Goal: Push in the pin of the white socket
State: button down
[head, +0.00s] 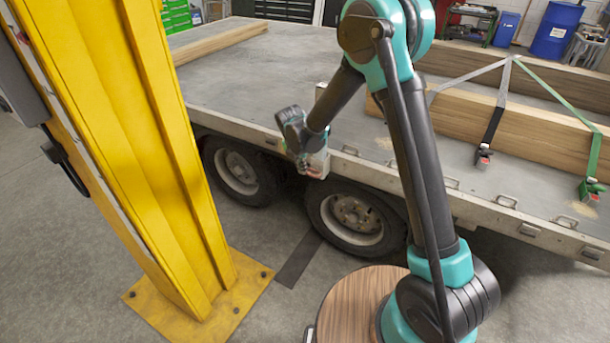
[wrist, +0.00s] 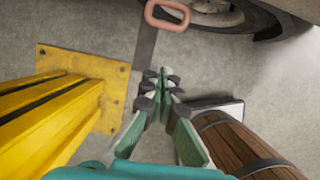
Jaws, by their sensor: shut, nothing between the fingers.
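My gripper (wrist: 164,86) is shut and empty in the wrist view, its green fingers together and pointing over the floor. A pale red ring-shaped handle (wrist: 167,15) shows beyond the fingertips at the top of that view, apart from them. In the head view my wrist hangs beside the trailer's near edge, above the gap between the two wheels. A small whitish part with some red at its lower end shows there, partly behind my wrist. I cannot tell whether it is the white socket. I cannot make out the pin.
The trailer bed (head: 260,75) runs across the head view, with strapped timber beams (head: 540,130) at right. Two wheels (head: 352,217) sit under its edge. A yellow post (head: 130,130) stands at left on a bolted plate (wrist: 95,78).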

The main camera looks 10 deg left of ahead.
jog(key=shift+v, duration=2)
